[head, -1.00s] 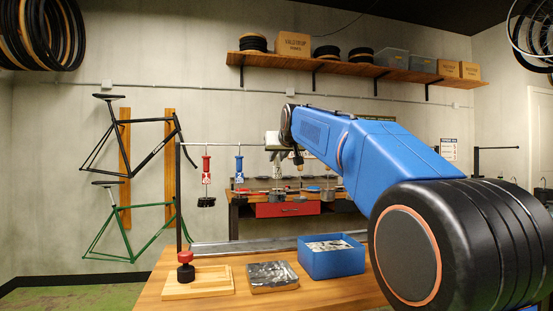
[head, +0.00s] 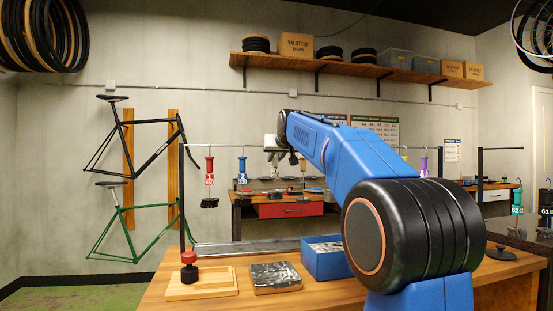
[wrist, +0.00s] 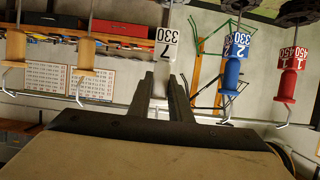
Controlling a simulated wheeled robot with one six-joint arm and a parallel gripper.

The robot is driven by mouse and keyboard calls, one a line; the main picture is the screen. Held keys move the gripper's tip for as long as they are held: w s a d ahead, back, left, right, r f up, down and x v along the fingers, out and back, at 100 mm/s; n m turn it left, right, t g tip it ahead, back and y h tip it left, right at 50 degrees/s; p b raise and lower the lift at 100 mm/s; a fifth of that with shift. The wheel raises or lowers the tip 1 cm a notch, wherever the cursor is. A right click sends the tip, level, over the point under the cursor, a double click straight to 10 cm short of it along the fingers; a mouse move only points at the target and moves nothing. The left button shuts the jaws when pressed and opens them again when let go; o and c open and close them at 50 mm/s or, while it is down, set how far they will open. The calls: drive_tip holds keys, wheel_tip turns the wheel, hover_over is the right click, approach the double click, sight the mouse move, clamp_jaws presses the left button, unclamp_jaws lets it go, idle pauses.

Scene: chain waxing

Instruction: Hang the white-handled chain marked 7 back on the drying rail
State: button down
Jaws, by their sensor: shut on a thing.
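The white-handled chain marked 7 (wrist: 166,40) is in the wrist view, its white handle between the fingers of my gripper (wrist: 160,84), which is shut on it. The tag reads 7 and 330. In the head view my gripper (head: 271,142) is at rail height, right of the blue-handled chain, and my arm partly hides it. The drying rail (head: 225,146) runs across the bench top from a dark post. The red-handled chain (head: 209,172) and the blue-handled chain (head: 242,170) hang from it by hooks. I cannot tell whether the white chain's hook touches the rail.
A purple-handled chain (head: 424,165) hangs farther right. The wrist view shows two tan-handled chains (wrist: 87,55) beside mine. On the bench (head: 330,295) are a blue bin (head: 325,265), a metal-topped block (head: 274,277) and a wooden tray (head: 202,286). Teal and black handles stand at far right.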

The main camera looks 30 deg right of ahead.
sight(274, 162)
drive_tip(key=shift+w+d+f, duration=0.15)
drive_tip(key=shift+w+f, duration=0.4)
drive_tip(key=shift+w+d+f, duration=0.15)
drive_tip(key=shift+w+f, duration=0.35)
